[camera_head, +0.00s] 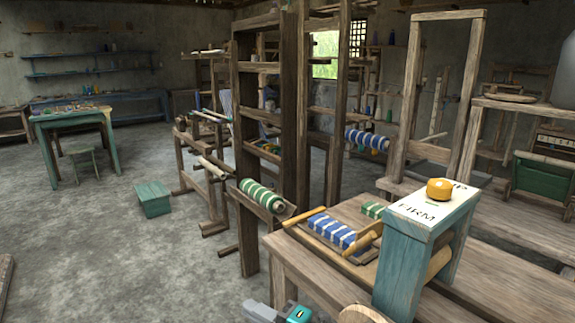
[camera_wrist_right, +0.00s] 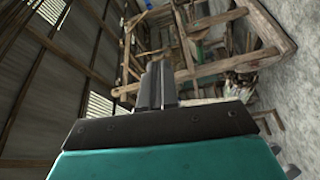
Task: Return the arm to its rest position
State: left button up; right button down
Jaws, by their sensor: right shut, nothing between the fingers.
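My right gripper (camera_head: 290,314) shows only in part at the bottom edge of the head view, as grey and teal pieces beside the wooden table's front. In the right wrist view, the two dark fingers of the gripper (camera_wrist_right: 158,85) stand side by side, shut, with nothing between them. The wooden loom frames (camera_wrist_right: 195,60) lie beyond the fingers in that view, apart from them. My left gripper is not in view.
The wooden table (camera_head: 300,262) holds blue-striped cloth (camera_head: 332,229) and a teal stand (camera_head: 405,262) with a yellow roll (camera_head: 439,189) on its white top. A green-striped roll (camera_head: 263,196) sits on the loom (camera_head: 245,150). The floor (camera_head: 150,265) at left is mostly clear.

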jog(key=s+d+f+m+h, duration=0.7)
jog(key=s+d+m, duration=0.4)
jog(key=d+m, duration=0.1)
jog(key=s+d+f+m+t+h, duration=0.1)
jog(key=s+d+f+m+h, duration=0.6)
jog(key=s+d+m, duration=0.3)
jog(key=d+f+m, duration=0.1)
jog(key=d+m, duration=0.1)
jog(key=m, duration=0.1)
jog(key=shift+s, duration=0.4)
jog(key=shift+a, duration=0.1)
